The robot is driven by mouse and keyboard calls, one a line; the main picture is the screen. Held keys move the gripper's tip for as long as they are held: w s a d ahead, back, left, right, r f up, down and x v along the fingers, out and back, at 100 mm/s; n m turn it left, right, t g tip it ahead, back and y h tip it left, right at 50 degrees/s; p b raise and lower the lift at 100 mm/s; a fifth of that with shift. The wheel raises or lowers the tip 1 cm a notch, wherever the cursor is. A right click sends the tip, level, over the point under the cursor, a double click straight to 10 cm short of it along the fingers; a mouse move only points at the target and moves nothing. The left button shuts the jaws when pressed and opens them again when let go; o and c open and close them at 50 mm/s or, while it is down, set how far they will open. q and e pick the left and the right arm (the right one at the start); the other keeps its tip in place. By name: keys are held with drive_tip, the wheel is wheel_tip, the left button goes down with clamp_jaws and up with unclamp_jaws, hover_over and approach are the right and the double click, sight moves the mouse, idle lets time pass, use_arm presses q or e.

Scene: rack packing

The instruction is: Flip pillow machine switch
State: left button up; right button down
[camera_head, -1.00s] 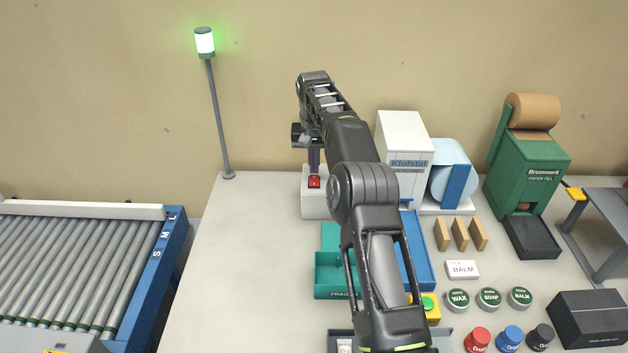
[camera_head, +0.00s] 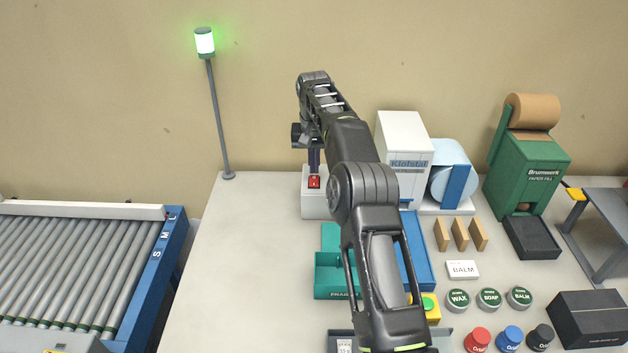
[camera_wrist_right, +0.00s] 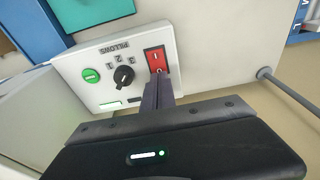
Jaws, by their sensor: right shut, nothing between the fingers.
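The red rocker switch (camera_head: 315,182) sits on a white control box (camera_head: 314,207) at the back of the table. In the right wrist view the switch (camera_wrist_right: 155,58) is on a white panel (camera_wrist_right: 110,72) lettered PILLOWS, with a black dial (camera_wrist_right: 124,76) and a round green button (camera_wrist_right: 91,75). My right gripper (camera_head: 314,170) is shut and empty, pointing down at the switch. In the wrist view its fingertips (camera_wrist_right: 158,76) are at the lower end of the switch; they appear to touch it. My left gripper is not in view.
A white Klofstal machine (camera_head: 402,145) with a pale blue roll (camera_head: 450,172) stands right of my arm. A teal tray (camera_head: 332,283) and a blue tray (camera_head: 419,250) lie in front. A lamp post (camera_head: 216,120) glows green at left. The table's left part is clear.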

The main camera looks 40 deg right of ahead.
sight(314, 181)
drive_tip(key=shift+f+b, duration=0.55)
drive_tip(key=shift+f, duration=0.5)
idle(1.1)
